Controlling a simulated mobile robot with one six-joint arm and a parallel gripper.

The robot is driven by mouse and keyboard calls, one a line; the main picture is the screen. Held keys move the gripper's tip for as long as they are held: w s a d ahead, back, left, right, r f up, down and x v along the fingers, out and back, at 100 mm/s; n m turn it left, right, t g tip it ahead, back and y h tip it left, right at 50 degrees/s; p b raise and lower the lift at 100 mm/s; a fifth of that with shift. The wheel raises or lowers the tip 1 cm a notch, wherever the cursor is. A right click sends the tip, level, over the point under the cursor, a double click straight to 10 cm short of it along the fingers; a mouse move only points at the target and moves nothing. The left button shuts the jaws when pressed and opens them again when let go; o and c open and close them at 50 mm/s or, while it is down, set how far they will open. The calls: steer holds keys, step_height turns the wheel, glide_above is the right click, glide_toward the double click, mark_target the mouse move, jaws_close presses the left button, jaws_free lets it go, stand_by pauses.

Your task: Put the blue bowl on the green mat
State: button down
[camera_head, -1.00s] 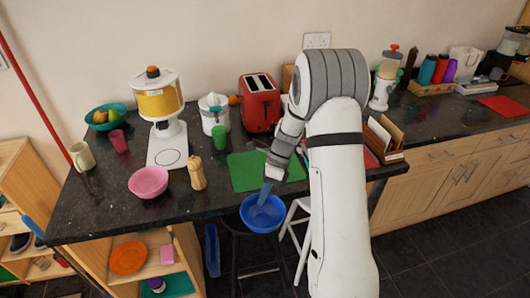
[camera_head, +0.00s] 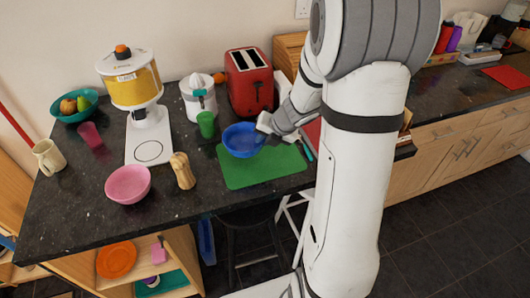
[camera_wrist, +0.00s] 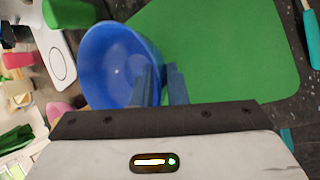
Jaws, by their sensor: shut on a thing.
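The blue bowl (camera_head: 241,140) is upright over the back-left part of the green mat (camera_head: 262,176) in the head view. I cannot tell whether it touches the mat or hangs just above it. My gripper (camera_head: 266,134) is at the bowl's right side. In the wrist view my gripper (camera_wrist: 161,86) is shut on the near rim of the blue bowl (camera_wrist: 108,65), with one finger inside and one outside. The green mat (camera_wrist: 225,55) spreads to the right of the bowl there.
A green cup (camera_head: 206,124) stands close to the bowl's left. A red toaster (camera_head: 249,82) and a white juicer (camera_head: 198,97) stand behind. The mat's front part is clear.

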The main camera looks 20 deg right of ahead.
step_height(320, 180, down, 4)
steer(key=shift+d+f+b, duration=0.1)
steer(key=shift+f+b, duration=0.15)
steer(key=shift+b, duration=0.7)
steer(key=shift+s+r, duration=0.1)
steer(key=shift+s, duration=0.05)
steer(key=c, duration=1.4)
jaws_free()
steer(key=shift+c, duration=0.2)
